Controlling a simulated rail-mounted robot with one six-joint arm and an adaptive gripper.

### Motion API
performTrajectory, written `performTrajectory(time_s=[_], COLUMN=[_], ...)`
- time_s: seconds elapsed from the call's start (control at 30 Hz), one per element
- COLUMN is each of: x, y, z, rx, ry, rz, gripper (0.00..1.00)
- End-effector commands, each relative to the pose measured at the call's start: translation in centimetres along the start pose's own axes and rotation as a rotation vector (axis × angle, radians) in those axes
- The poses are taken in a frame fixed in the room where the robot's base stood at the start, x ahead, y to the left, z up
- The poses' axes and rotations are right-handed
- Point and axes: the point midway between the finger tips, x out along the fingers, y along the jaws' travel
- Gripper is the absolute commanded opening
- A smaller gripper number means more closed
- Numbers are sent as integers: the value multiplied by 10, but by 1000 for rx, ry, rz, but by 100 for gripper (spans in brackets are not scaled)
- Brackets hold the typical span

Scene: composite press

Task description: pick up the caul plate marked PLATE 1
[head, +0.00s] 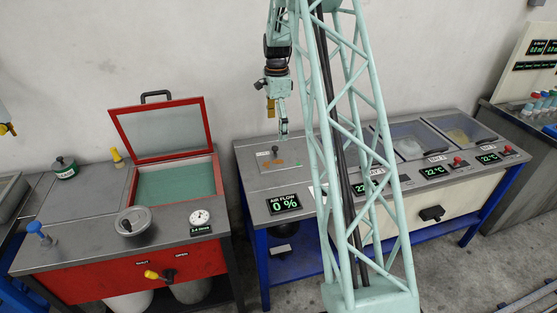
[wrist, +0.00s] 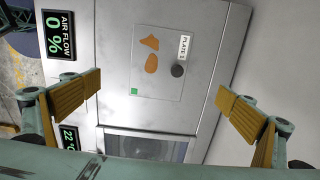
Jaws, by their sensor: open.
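The caul plate (wrist: 167,87) is a thin grey sheet with two orange patches, a dark round knob, a small green square and a label reading PLATE 1. It lies flat on the grey bench top, left of the arm's lattice column in the head view (head: 264,161). My gripper (wrist: 158,90) is open and empty, its two yellow-padded fingers wide apart on either side of the plate in the wrist view. In the head view my gripper (head: 283,132) hangs pointing down above the plate, apart from it.
An AIR FLOW display (head: 284,204) reading 0 % stands in front of the plate. Glass-lidded bays (head: 410,143) with 22 °C displays lie to the right. A red-framed open lid (head: 160,130) stands on the red bench to the left. My lattice column hides part of the bench.

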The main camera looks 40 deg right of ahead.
Motion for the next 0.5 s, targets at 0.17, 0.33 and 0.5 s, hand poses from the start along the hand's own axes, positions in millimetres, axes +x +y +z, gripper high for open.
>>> performTrajectory(time_s=[0.17, 0.33, 0.5], x=[0, 1, 9], y=[0, 0, 0], z=[0, 0, 0], rx=[0, -1, -1], ry=[0, 0, 0], rz=[0, 0, 0], gripper=[100, 100, 100])
